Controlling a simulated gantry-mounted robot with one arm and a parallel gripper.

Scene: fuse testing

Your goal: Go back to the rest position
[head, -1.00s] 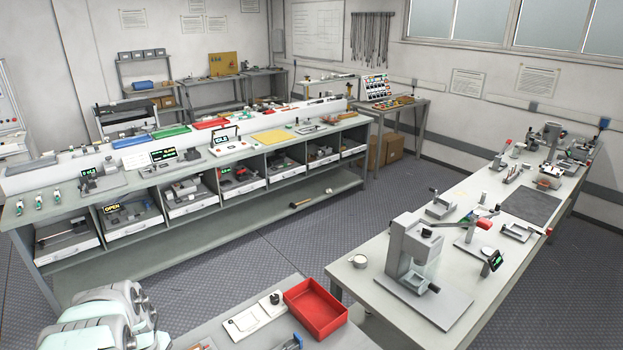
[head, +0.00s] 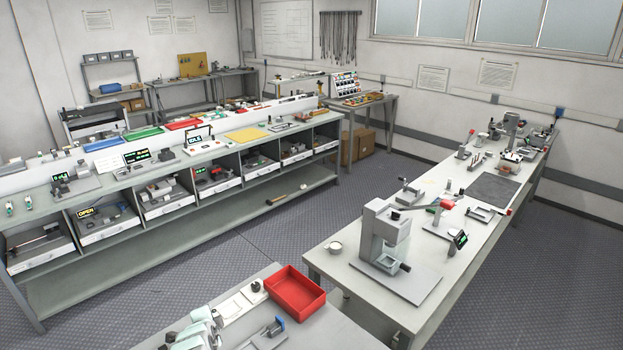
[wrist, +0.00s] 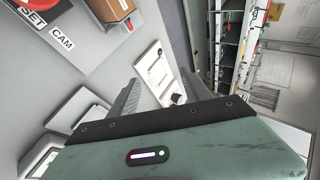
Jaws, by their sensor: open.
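My gripper (wrist: 165,92) shows in the wrist view with its two grey fingers spread apart and nothing between them. Beyond the fingers lies a white plate with a dark knob (wrist: 153,68) on a grey bench surface. The fingertips cannot be made out in the head view.
A red tray (head: 290,291) and a white plate (head: 238,304) lie on the near bench. A grey press (head: 385,235) stands on the right bench (head: 345,262). A long bench with cubbies (head: 150,215) runs along the left. The floor between (head: 260,235) is mostly clear, with a hammer (head: 278,201) on the long bench's lower shelf.

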